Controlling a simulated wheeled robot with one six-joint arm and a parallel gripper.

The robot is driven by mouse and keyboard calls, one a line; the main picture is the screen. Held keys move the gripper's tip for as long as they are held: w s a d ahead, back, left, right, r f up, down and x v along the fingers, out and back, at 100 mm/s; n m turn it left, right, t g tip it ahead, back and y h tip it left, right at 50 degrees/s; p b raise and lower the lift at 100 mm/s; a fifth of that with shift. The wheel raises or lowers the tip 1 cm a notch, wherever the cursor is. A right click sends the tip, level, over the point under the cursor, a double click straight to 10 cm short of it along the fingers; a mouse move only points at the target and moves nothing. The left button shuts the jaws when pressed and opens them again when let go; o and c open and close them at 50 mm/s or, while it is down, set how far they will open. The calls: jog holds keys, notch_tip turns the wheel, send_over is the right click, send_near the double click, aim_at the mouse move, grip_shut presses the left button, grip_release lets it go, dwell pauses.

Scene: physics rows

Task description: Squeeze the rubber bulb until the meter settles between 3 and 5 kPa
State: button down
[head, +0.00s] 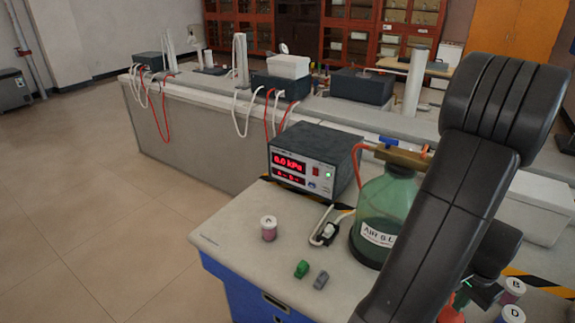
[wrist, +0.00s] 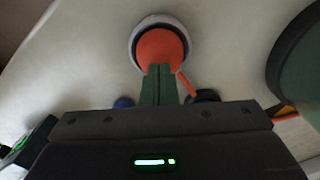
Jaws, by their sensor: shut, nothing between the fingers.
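The orange-red rubber bulb (wrist: 160,45) sits in a pale round holder in the wrist view. In the head view only a bit of orange (head: 450,313) shows low behind my arm. My gripper (wrist: 159,70) is shut and empty, its fingertips overlapping the bulb's near edge in the picture. I cannot tell whether they touch it. The meter (head: 310,160) is a dark box on the bench, its red display seeming to read 0.0 kPa. A green bottle (head: 383,205) labelled AIR stands right of the meter, with a red hose at its brass-coloured top.
Jars B (head: 514,290) and D (head: 512,315) stand at the right. A white plug and cable (head: 325,232) lie before the meter.

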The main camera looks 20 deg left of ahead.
aim_at(454, 313)
jog(key=shift+f+b, duration=1.6)
jog(key=shift+f, duration=0.4)
jog(key=shift+r, duration=0.25)
jog(key=shift+r+p, duration=1.3)
jog(key=shift+r, duration=0.3)
jog(key=shift+f, duration=0.1)
jog(key=shift+f+b, duration=1.4)
jog(key=shift+f, duration=0.25)
jog(key=shift+r+p, duration=1.2)
jog(key=shift+r, duration=0.5)
